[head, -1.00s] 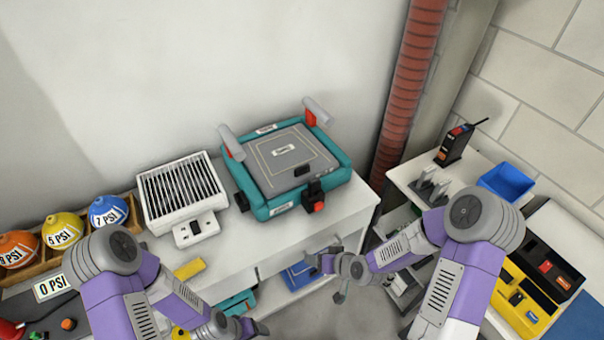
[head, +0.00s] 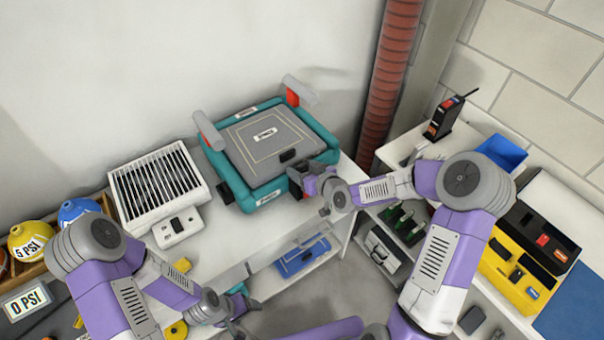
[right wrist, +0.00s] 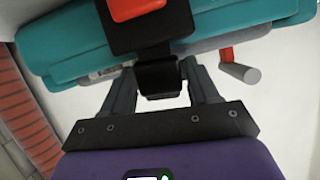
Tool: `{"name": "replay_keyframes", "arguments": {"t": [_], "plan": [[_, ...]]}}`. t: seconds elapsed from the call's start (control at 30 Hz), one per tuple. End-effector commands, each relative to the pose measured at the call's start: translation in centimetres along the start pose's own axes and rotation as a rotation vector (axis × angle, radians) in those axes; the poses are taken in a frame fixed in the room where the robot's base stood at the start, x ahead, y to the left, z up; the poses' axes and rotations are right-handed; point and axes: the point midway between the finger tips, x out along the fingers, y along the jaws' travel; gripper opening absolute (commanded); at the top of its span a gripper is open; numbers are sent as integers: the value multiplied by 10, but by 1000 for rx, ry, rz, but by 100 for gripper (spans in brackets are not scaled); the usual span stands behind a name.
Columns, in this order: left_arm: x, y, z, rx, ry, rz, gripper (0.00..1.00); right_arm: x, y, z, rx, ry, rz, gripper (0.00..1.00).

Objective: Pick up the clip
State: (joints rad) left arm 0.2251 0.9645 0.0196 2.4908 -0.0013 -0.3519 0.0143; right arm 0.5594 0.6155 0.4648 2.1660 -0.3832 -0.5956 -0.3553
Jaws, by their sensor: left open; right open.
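A black clip-like block with a red part (right wrist: 150,30) hangs at the front edge of the teal device (head: 262,203). In the right wrist view, its dark lower end (right wrist: 160,78) sits between the two fingers of my right gripper (right wrist: 158,75). The fingers are open, with a gap visible beside the block. In the head view my right gripper (head: 310,183) is at the device's front right corner and covers most of this block. My left gripper (head: 240,318) is open and empty, low in front of the bench. I cannot tell for certain that this block is the clip.
A white grilled unit (head: 158,186) stands left of the device on the white bench. Blue and yellow PSI balls (head: 78,212) are at the far left. A blue case (head: 302,257) lies on the shelf below. A radio (head: 443,118) and blue bin (head: 503,154) are at the right.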

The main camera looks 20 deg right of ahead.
Motion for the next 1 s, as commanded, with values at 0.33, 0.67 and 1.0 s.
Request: {"name": "replay_keyframes", "arguments": {"t": [0.33, 0.67, 1.0], "plan": [[0, 0, 0, 0, 0, 0, 76, 0, 0, 0, 1, -1, 0, 37], [-1, 0, 0, 0, 0, 0, 76, -1, 0, -2, 1, -1, 0, 21], [-18, 7, 1, 0, 0, 0, 76, -23, -6, -55, -3, 2, 2, 21]]}}
